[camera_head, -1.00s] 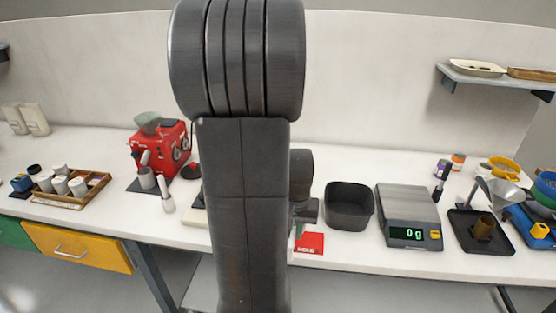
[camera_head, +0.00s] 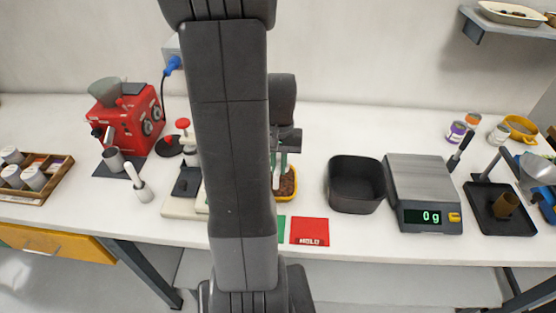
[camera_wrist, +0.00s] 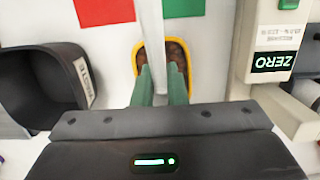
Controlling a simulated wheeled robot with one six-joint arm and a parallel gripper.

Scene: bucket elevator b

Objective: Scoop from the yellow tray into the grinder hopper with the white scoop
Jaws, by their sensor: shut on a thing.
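The yellow tray (camera_head: 295,194) holds brown grains and lies on the white bench, partly hidden by my arm. In the wrist view the yellow tray (camera_wrist: 187,79) shows its rim around my green fingers. My gripper (camera_wrist: 160,80) is shut on the white scoop (camera_wrist: 152,22), a pale strip running up between the fingers. The scoop's bowl cannot be made out. My gripper (camera_head: 277,165) is over the tray in the head view; contact with the grains cannot be told. A grey-green hopper (camera_head: 104,91) sits on the red grinder (camera_head: 130,121) at the left.
A black bin (camera_head: 355,184) stands right of the tray, then a scale (camera_head: 421,180) reading 0 g. Red (camera_head: 309,231) and green (camera_head: 281,229) cards lie at the front edge. A white device (camera_wrist: 262,40) with a ZERO label stands close beside my gripper.

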